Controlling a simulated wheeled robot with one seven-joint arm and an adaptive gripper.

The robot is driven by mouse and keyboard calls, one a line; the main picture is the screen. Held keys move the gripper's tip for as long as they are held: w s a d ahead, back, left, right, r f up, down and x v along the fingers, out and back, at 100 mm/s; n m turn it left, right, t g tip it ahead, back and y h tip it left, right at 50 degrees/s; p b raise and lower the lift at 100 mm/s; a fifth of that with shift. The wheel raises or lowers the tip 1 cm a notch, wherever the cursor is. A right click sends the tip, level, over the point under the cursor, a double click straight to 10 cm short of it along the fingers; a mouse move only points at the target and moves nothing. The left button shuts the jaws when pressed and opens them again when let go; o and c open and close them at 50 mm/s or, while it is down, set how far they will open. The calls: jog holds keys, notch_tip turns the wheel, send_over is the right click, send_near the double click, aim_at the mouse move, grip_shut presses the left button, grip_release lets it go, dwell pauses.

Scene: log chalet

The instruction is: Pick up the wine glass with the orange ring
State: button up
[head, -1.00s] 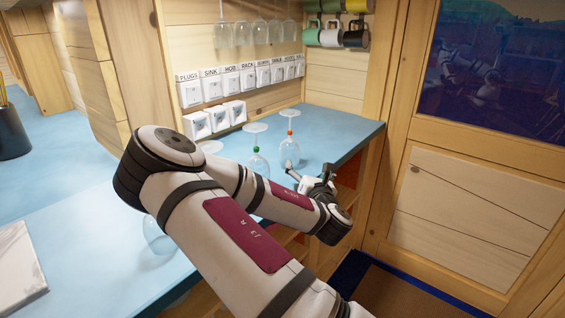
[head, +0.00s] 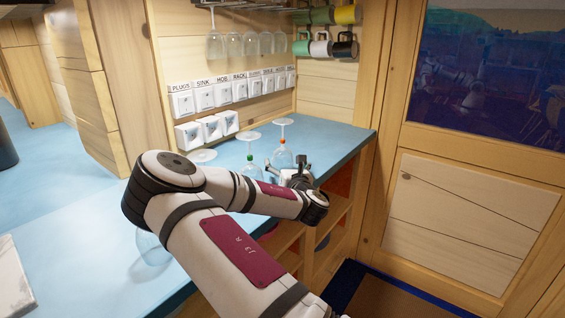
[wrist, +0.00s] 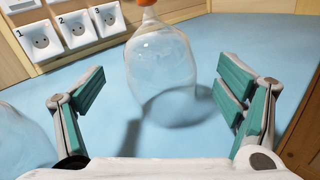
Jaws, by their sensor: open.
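The wine glass with the orange ring (head: 282,155) stands upside down on the blue counter, its foot at the top. In the wrist view its clear bowl (wrist: 160,72) is between and just beyond my open fingers, with the orange ring (wrist: 147,2) at the top edge. My gripper (head: 298,172) is open, close in front of the glass at the counter's right part; it also shows in the wrist view (wrist: 160,100), its teal pads apart and empty. A glass with a green ring (head: 250,168) stands upside down to the left, partly behind my arm.
The blue counter (head: 345,142) is clear right of the glass. Labelled switches (head: 225,92) and sockets line the back wall. Glasses (head: 250,44) hang from a rack and mugs (head: 345,46) hang beside them. Another clear glass (head: 152,246) is partly hidden by my arm.

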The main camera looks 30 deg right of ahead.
aim_at(283, 158)
jog(key=shift+x, duration=2)
jog(key=c, duration=1)
jog(key=shift+r, duration=0.1)
